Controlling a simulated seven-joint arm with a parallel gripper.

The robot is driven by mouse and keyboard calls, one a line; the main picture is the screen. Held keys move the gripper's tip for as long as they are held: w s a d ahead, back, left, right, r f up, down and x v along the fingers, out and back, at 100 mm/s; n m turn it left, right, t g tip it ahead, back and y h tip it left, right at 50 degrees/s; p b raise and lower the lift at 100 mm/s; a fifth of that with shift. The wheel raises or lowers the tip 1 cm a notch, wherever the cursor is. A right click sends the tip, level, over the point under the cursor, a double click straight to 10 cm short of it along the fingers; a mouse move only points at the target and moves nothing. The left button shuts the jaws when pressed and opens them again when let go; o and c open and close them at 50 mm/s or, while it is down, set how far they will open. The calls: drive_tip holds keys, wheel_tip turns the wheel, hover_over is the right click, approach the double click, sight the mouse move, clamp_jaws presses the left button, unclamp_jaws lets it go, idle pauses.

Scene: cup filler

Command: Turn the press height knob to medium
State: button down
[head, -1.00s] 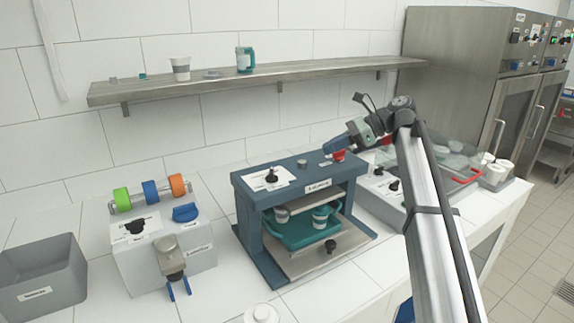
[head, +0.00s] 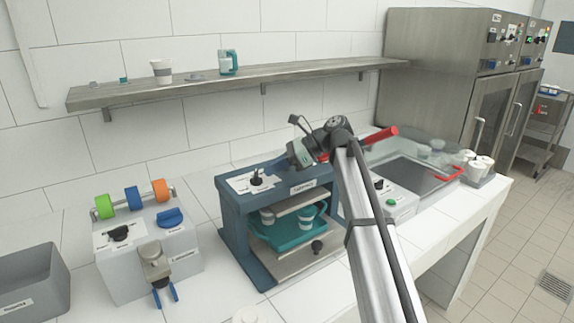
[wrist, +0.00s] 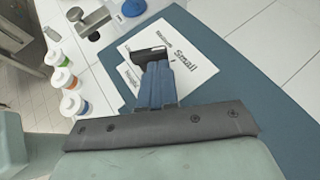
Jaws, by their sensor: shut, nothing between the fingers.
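The press is a blue frame (head: 228,205) in the head view, with the press height knob (head: 257,177) on a white label on its top left. The knob is small and black. In the wrist view the black knob (wrist: 148,52) lies just beyond my fingertips, on the label (wrist: 192,55), where "Small" is readable; the other words are too small or covered. My gripper (wrist: 156,68) is shut with blue fingers side by side and nothing between them. It also shows in the head view (head: 277,163), right of the knob. I cannot tell whether the fingertips touch it.
A teal tray with cups (head: 285,235) sits inside the press. Left of it stands a grey machine (head: 150,255) with coloured rolls and a knob. A grey bin (head: 35,280) is far left. A red-handled machine (head: 400,200) is on the right. A shelf (head: 180,86) runs above.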

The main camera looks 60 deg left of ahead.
drive_tip(key=shift+s+a, duration=0.25)
drive_tip(key=shift+s, duration=0.25)
drive_tip(key=shift+w+a+n+h, duration=0.1)
drive_tip(key=shift+a+n+h, duration=0.1)
drive_tip(key=shift+n+h, duration=0.2)
drive_tip(key=shift+g, duration=0.3)
drive_tip(key=shift+a+n+g+h, duration=0.15)
drive_tip(key=shift+n+g+h, duration=0.15)
drive_tip(key=shift+n+h, duration=0.75)
drive_tip(key=shift+a, duration=0.75)
drive_tip(key=shift+s+a, duration=0.5)
drive_tip(key=shift+a, duration=0.1)
drive_tip(key=shift+s+a, duration=0.25)
